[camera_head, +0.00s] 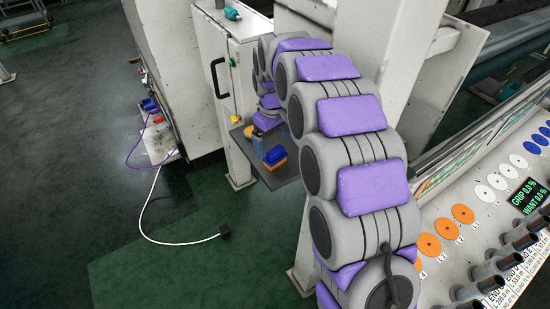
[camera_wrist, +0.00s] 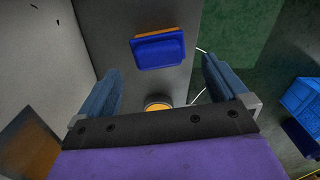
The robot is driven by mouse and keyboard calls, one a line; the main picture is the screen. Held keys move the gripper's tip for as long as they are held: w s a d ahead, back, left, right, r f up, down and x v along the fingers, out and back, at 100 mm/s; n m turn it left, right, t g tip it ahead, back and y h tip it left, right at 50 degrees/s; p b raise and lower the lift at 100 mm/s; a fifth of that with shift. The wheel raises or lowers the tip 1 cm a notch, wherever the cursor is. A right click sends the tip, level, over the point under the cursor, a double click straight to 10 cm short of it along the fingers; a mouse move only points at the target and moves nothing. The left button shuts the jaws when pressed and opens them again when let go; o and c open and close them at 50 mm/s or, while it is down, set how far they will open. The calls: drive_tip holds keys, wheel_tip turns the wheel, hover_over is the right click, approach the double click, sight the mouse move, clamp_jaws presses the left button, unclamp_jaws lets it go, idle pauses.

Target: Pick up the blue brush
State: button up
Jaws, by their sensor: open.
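A blue block-shaped piece with an orange layer, which looks like the blue brush (camera_head: 275,155), lies on a small grey shelf (camera_head: 283,178) beside the white cabinet. In the wrist view the brush (camera_wrist: 158,51) shows its blue face, with the orange edge along its far side. My gripper (camera_wrist: 160,68) is open, with one blue finger at each side of the picture. The brush appears between and beyond the fingertips, with nothing held. In the head view my arm hides most of the gripper. I cannot tell the exact gap between fingers and brush.
A round orange-topped item (camera_wrist: 157,104) shows between my fingers, close to the palm. The white cabinet (camera_head: 222,85) with a black handle borders the shelf. A white post (camera_head: 310,240) stands near my arm. Blue boxes (camera_wrist: 302,98) show at the right over green floor.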

sight(275, 149)
drive_tip(key=f, duration=0.1)
drive_tip(key=f+b, duration=0.1)
drive_tip(key=f, duration=0.3)
drive_tip(key=shift+s+d+f+b, duration=0.15)
drive_tip(key=shift+s+d+b, duration=0.15)
drive_tip(key=shift+b, duration=0.1)
drive_tip(key=shift+w, duration=0.1)
drive_tip(key=c, duration=1.2)
drive_tip(key=shift+o, duration=0.2)
drive_tip(key=shift+r, duration=0.2)
drive_tip(key=shift+r+p, duration=0.75)
drive_tip(key=shift+r, duration=1.15)
drive_tip(key=shift+s+f, duration=0.1)
drive_tip(key=shift+s, duration=0.25)
drive_tip(key=s+d+r+p, duration=0.1)
drive_tip(key=s+d+p, duration=0.1)
drive_tip(key=s, duration=1.3)
drive_tip(key=shift+d, duration=0.35)
drive_tip(key=shift+r, duration=0.1)
